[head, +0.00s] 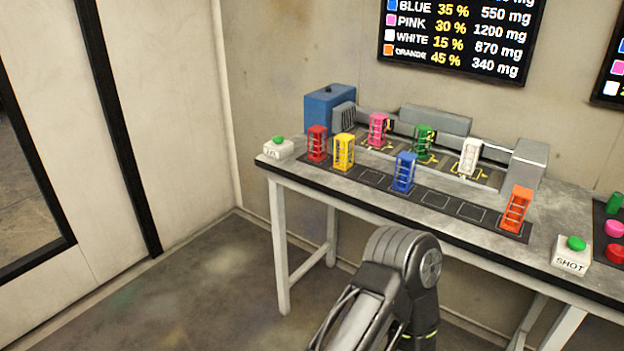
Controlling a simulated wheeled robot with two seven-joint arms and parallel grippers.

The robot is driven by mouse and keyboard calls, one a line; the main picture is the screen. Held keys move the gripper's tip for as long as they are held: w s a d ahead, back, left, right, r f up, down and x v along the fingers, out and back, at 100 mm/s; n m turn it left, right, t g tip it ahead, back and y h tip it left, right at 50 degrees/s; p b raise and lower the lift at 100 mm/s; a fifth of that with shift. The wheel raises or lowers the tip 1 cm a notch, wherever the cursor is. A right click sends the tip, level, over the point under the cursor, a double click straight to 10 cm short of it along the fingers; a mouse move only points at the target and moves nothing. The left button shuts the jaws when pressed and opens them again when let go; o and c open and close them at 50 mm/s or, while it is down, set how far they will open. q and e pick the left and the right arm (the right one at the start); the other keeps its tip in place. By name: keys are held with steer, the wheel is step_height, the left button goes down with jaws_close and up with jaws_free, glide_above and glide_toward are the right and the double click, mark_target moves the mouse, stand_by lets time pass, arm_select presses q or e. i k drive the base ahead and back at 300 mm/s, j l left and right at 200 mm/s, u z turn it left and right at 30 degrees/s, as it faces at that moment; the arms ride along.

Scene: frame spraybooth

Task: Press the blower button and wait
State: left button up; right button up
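A white box with a green button (279,146) stands at the left end of the table; its label is too small to read. A second white box with a green button (571,257), marked SHOT, stands at the right front of the table. A blue box (329,107) with a grey vented part stands at the back left, behind the left button. Which button is the blower's I cannot read. Neither gripper is in view. Part of my own arm shows at the bottom middle, in front of the table, and touches neither button.
The table (410,228) carries small frames: red (317,143), yellow (344,152) and blue (404,172) in front, pink (378,131), green (424,142) and white (469,157) behind, orange (516,209) at right. Screens (460,37) hang above. Floor at left is clear.

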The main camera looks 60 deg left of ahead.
mark_target(277, 139)
steer(key=i+j, duration=0.1)
steer(key=i, duration=0.5)
steer(key=i+j, duration=0.1)
steer(key=i, duration=0.45)
steer(key=u, duration=2.65)
